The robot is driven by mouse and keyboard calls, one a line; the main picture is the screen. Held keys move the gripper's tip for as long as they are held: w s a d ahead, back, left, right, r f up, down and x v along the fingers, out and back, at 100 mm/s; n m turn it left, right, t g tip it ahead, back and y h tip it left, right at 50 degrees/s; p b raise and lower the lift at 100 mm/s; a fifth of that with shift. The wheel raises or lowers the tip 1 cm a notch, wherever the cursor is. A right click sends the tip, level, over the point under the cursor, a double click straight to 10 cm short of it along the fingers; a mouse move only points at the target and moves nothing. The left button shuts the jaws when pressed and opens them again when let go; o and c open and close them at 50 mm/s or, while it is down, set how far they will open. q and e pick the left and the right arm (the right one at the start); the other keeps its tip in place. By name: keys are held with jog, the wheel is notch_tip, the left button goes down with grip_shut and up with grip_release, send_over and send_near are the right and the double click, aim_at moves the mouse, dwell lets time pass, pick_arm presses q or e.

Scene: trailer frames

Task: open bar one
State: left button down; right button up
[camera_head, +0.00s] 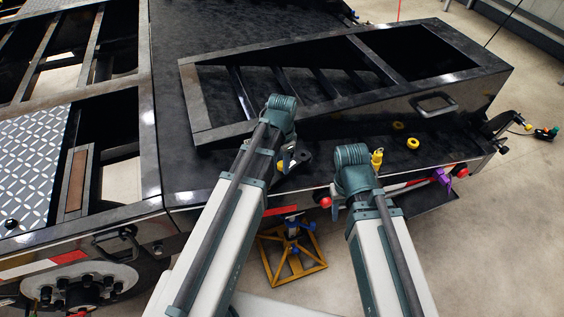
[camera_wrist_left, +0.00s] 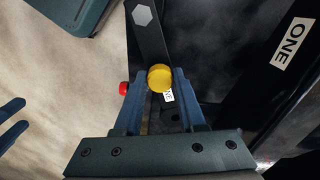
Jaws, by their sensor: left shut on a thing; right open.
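A round yellow knob (camera_wrist_left: 159,78) sits between the blue fingers of my left gripper (camera_wrist_left: 160,84) in the left wrist view. The fingers are shut on it. A black bar (camera_wrist_left: 152,45) with a pale hexagonal bolt head runs up behind the knob. A white label reading ONE (camera_wrist_left: 291,43) is on the dark surface at right.
A black trailer frame (camera_head: 490,72) with a handle (camera_head: 436,104) lies behind my arms. Yellow rings (camera_head: 412,142) and a yellow upright piece (camera_head: 377,158) are on the deck. A red knob (camera_head: 325,202) and a purple piece (camera_head: 441,176) are along the edge. A yellow stand (camera_head: 291,268) is below.

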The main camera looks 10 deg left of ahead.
pick_arm(q)
jog(key=s+d+m, duration=0.1)
jog(key=m, duration=0.1)
jog(key=s+d+m, duration=0.1)
jog(key=m, duration=0.1)
jog(key=shift+m, duration=0.3)
jog(key=c, duration=0.5)
grip_release()
jog(key=shift+r, duration=0.1)
notch_tip(320, 180, up, 14)
jog(key=p, duration=1.3)
jog(key=shift+f+p, duration=0.2)
jog(key=shift+p, duration=0.2)
